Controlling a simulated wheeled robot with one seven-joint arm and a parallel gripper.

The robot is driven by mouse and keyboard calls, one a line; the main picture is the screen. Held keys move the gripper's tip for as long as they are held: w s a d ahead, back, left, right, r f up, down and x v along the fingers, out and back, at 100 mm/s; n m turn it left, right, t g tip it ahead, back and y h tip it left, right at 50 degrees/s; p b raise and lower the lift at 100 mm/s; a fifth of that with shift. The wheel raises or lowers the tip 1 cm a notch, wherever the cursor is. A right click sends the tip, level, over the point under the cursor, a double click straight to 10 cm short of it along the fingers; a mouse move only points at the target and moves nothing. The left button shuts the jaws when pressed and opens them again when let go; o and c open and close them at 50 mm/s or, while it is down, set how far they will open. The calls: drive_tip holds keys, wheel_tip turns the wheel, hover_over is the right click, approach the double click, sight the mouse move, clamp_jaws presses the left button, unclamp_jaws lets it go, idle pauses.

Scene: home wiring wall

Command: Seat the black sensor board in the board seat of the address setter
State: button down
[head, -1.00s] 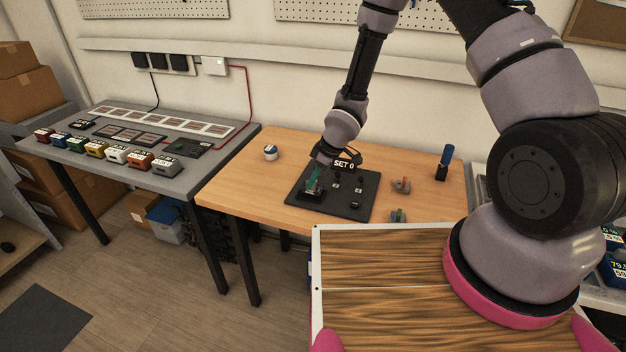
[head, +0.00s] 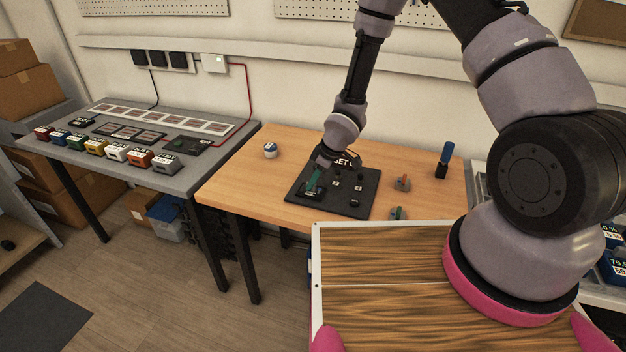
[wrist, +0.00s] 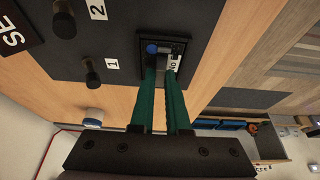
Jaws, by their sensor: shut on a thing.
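The address setter (head: 340,209) is a dark flat plate on the wooden table, with a "SET 0" sign (head: 345,161) at its back, partly hidden by my wrist. Its board seat (wrist: 197,50) is a dark raised square frame at the plate's left end in the head view. My gripper (wrist: 162,68) has green fingers and is shut on the sensor board (wrist: 166,48), a small dark piece with a blue round part and a white label. The board shows inside the frame's outline; I cannot tell whether it rests fully down. The fingers (head: 313,180) also show in the head view.
Dark knobs stand on the plate beside the seat, such as the one by label 2 (wrist: 64,20). Around the plate are a white-and-blue round item (head: 270,151), a blue-and-black upright tool (head: 445,162) and two small parts (head: 403,183). A grey bench (head: 75,160) stands left.

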drive_tip(key=c, duration=0.8)
unclamp_jaws()
drive_tip(key=v, duration=1)
drive_tip(key=shift+d+r, duration=0.1)
drive_tip(key=shift+r, duration=0.25)
drive_tip(key=w+d+r+m+t+h, duration=0.15)
drive_tip(key=d+r+m, duration=0.25)
drive_tip(key=d+r, duration=0.55)
drive_tip(key=d+r+m+t+h, duration=0.2)
drive_tip(key=d+r+m+h, duration=0.3)
drive_tip(key=r, duration=0.8)
drive_tip(key=s+d+r+m+y, duration=0.1)
drive_tip(key=s+d+r+m, duration=0.1)
drive_tip(key=s+r, duration=0.4)
drive_tip(key=s+d+r+m+t+y, duration=0.1)
drive_tip(key=s+d+r+m+y, duration=0.1)
drive_tip(key=s+r+m, duration=0.2)
drive_tip(key=s+d+r+m+t+y, duration=0.1)
drive_tip(key=s+d+r+m, duration=0.1)
drive_tip(key=s+r, duration=0.6)
drive_tip(key=shift+s+r+m+y, duration=0.15)
drive_tip(key=shift+s+m+y, duration=0.1)
drive_tip(key=shift+s+m, duration=0.45)
